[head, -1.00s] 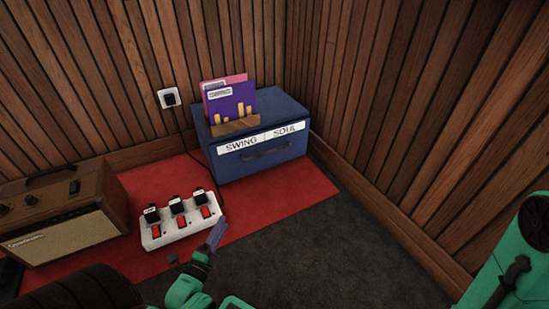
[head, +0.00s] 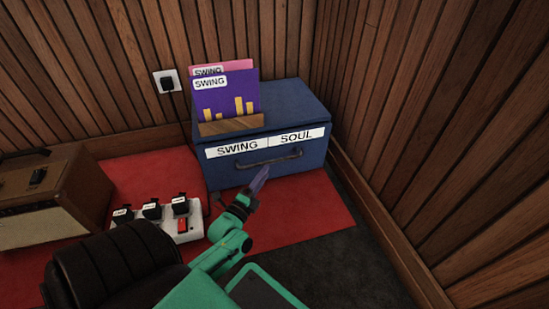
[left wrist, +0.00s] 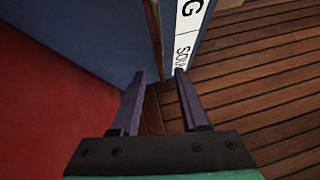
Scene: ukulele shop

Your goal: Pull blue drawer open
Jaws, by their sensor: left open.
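The blue drawer (head: 225,175) is the front of a blue box in the corner. It looks shut, bears a white "SWING | SOUL" label strip and has a dark bar handle (head: 272,160) below it. My left gripper (head: 261,178) is just below the handle in the head view; I cannot tell whether it touches. In the left wrist view my left gripper (left wrist: 158,80) is open with nothing clearly between its fingers. There the blue front (left wrist: 70,35) and the label (left wrist: 189,32) are close ahead, turned sideways. The handle is not clear there. My right gripper is out of view.
Purple and pink "SWING" sleeves (head: 222,96) stand in a wooden holder on the box. Slatted wooden walls close in behind and right. Red mat lies before the drawer.

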